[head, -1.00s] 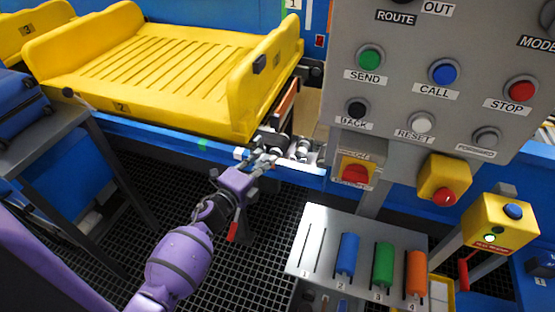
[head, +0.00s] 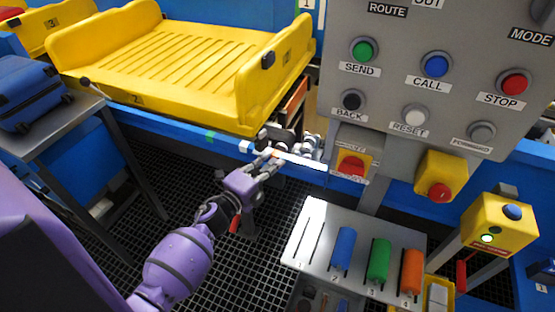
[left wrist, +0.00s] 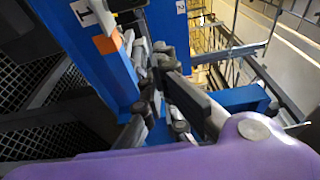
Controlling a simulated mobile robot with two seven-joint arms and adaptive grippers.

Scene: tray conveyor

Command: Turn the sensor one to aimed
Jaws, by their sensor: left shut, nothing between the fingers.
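A small dark block (head: 272,133), which looks like sensor one, sits with pale metal cylinders (head: 303,146) at the conveyor's front rail, below the tray's right end. Its number and aim cannot be read. My left gripper (head: 272,160) is at the rail, just below and in front of that block. Its fingers are shut and empty. In the left wrist view the dark fingers (left wrist: 168,82) are close to blue framework; touching or apart cannot be told. My right gripper is not in view.
A yellow tray (head: 128,112) marked 2 lies on the blue conveyor. The grey button panel (head: 440,105) stands at right, above a shelf (head: 308,232) with blue, green and orange cylinders. A blue suitcase (head: 28,95) rests on a side table at left. Dark floor grating is below.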

